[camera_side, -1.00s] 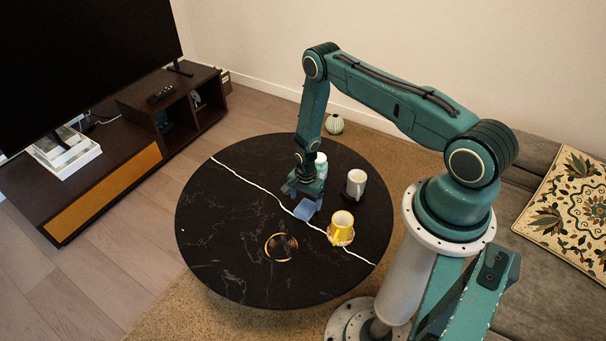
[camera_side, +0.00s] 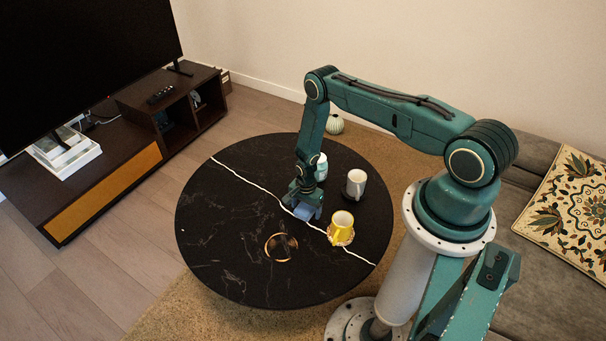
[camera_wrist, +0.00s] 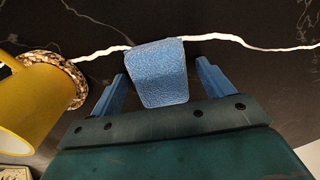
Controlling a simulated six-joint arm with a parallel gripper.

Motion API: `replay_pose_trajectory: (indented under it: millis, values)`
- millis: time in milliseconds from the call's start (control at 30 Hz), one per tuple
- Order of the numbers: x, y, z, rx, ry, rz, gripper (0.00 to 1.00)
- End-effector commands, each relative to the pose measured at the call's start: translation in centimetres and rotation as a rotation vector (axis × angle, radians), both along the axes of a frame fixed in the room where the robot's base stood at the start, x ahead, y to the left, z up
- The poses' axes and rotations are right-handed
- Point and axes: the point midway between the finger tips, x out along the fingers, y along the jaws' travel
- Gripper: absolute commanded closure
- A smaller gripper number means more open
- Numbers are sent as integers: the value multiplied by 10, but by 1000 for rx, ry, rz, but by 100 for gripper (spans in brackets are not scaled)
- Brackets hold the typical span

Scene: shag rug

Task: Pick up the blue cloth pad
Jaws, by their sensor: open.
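The blue cloth pad (camera_wrist: 158,74) lies on the black marble table, across its white vein, in the wrist view. In the side view the pad (camera_side: 304,211) shows only in part beneath my gripper (camera_side: 305,203). In the wrist view my gripper (camera_wrist: 160,88) is open, with one blue finger on each side of the pad. A gap shows between the pad and each finger. I cannot tell how far the fingertips are above the table.
A yellow mug (camera_side: 341,228) on a woven coaster (camera_wrist: 70,70) stands close to the pad. A grey mug (camera_side: 356,183) and a white cup (camera_side: 321,167) stand farther back. A gold ring (camera_side: 281,247) is on the black table (camera_side: 230,220), whose left side is clear.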

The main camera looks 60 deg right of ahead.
Motion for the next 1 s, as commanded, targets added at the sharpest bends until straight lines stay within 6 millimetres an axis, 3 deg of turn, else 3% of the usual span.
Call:
replay_pose_trajectory:
  millis: [300, 500, 567, 1000]
  values:
    - [0, 0, 0, 0, -1, 0, 20]
    - [0, 0, 0, 0, -1, 0, 59]
    - [0, 0, 0, 0, -1, 0, 68]
    - [1, 0, 4, -1, -2, 0, 68]
